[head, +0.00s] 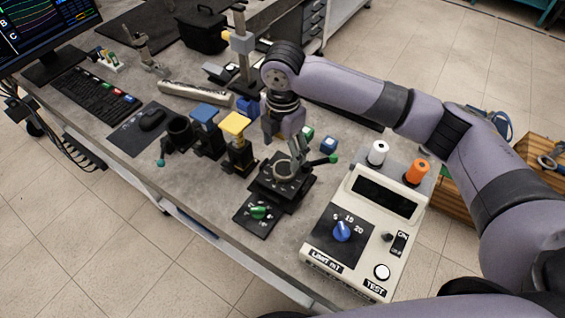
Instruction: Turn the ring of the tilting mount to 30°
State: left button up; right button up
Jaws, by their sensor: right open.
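The tilting mount (265,196) is a black base with a ring near the middle of the bench. Its round ring (285,170) shows at the top, with a green-tipped lever (327,160) sticking out to the right. The ring's angle marks are too small to read. My right gripper (296,152) comes down from above, with its fingers at the ring's back edge. It is open. I cannot tell whether a finger touches the ring. My left gripper is not in view.
A cream test box (342,268) with a blue knob stands close at the right. The bench's front edge is close to the mount.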

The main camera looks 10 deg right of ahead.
aim_at(284, 169)
notch_tip(284, 169, down, 6)
jog(key=shift+s+d+p, duration=0.1)
jog(key=shift+d+p, duration=0.05)
jog(key=shift+p, duration=0.15)
jog(key=shift+f, duration=0.65)
jog(key=shift+c, duration=1.1)
jog(key=c, duration=0.9)
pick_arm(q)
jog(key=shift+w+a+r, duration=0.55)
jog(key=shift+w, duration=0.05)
